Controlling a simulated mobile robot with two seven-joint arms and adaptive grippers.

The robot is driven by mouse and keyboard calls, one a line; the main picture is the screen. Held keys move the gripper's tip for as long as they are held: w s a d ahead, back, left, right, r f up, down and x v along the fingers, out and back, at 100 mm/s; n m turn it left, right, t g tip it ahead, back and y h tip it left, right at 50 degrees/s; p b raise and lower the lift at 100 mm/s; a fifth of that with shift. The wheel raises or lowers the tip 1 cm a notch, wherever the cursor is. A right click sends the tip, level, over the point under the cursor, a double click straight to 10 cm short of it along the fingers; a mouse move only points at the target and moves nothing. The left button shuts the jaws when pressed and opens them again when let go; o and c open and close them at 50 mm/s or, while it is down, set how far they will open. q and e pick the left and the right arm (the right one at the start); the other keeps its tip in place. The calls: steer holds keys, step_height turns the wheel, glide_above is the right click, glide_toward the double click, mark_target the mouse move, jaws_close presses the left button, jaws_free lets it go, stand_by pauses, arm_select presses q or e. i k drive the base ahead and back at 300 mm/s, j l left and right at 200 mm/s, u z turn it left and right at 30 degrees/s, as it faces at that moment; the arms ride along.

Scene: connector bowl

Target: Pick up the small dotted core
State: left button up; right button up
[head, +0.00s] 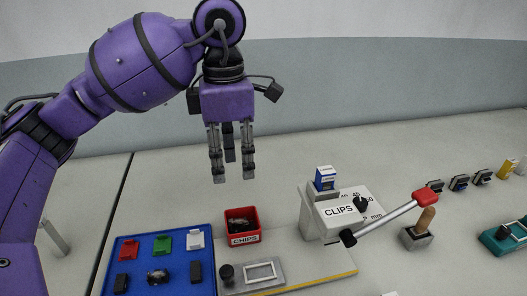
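My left gripper (232,178) hangs pointing down above the back of the table, with its fingers apart and nothing between them. It is up and behind the red CHIPS bin (243,239). A small dark round piece (158,277) with a mottled surface lies in the front middle of the blue tray (207,270); it may be the dotted core, but its dots are too small to tell. The gripper is well above and to the right of this piece. My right gripper is not in view.
The tray also holds red (129,249), green (163,243) and white (195,239) blocks and black pieces. The CLIPS machine (335,210) with a red-knobbed lever stands right of centre. A wooden-handled tool (425,220) stands further right.

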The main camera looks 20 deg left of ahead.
mark_target(159, 276)
steer(key=k+l, duration=0.65)
steer(key=k, duration=0.25)
